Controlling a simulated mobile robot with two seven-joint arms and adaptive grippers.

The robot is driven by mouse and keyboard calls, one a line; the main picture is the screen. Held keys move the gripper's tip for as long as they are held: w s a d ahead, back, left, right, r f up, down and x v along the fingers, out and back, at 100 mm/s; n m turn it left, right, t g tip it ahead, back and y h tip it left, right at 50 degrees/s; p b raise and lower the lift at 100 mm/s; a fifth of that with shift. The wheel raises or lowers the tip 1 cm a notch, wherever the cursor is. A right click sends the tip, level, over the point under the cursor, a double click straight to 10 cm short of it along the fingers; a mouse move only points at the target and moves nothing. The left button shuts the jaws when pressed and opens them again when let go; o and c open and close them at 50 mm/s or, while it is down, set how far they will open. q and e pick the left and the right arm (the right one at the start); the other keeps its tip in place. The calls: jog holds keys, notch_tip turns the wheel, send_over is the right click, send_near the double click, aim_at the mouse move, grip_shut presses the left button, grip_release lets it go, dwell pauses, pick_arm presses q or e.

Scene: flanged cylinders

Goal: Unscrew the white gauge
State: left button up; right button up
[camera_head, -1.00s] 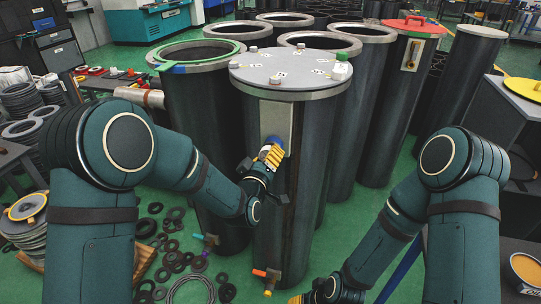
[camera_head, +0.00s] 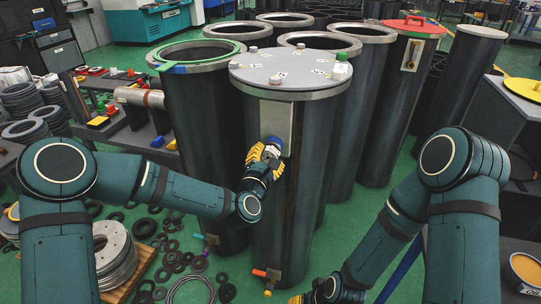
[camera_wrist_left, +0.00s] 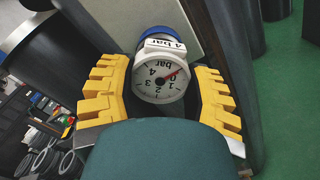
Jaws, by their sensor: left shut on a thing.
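My right gripper (camera_head: 298,299) is low at the bottom edge, mostly cut off.
Other open cylinders stand behind and to the left, one with a green rim (camera_head: 196,50). A red-lidded cylinder (camera_head: 415,28) stands right. Small valves (camera_head: 266,274) stick out near the cylinder's foot. Black rings (camera_head: 175,258) lie on the green floor at left.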

pick_arm(q)
jog(key=o, duration=1.3)
jog(key=shift+w+r, duration=0.1)
jog(key=shift+w, duration=0.05)
jog(key=shift+c, duration=0.2)
jog(key=shift+f+b, duration=0.2)
jog(key=shift+b, duration=0.2)
